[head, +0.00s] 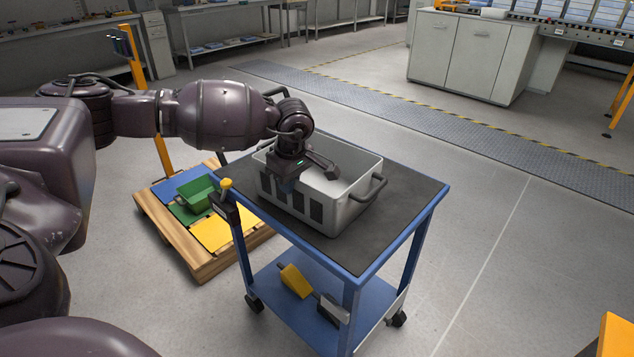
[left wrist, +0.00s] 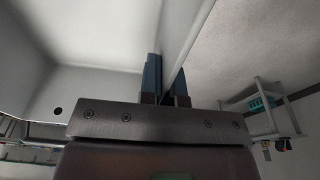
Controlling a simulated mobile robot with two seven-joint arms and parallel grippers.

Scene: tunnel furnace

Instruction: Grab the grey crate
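The grey crate (head: 345,212) stands upright on the dark top of a blue trolley (head: 405,222). It is open-topped and looks empty, with dark vents on its near-left side and a dark handle at its right end. My left gripper (head: 288,186) is over the crate's near-left wall, fingers pointing down. In the left wrist view, the two bluish fingers of my left gripper (left wrist: 166,85) are close together, one on each side of the crate wall (left wrist: 180,35), and look shut on it. My right gripper is not in view.
A wooden pallet (head: 205,268) with blue, green and yellow mats and a green bin (head: 196,193) lies left of the trolley. A yellow object (head: 295,281) is on the lower shelf. White cabinets (head: 470,55) stand at the back right.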

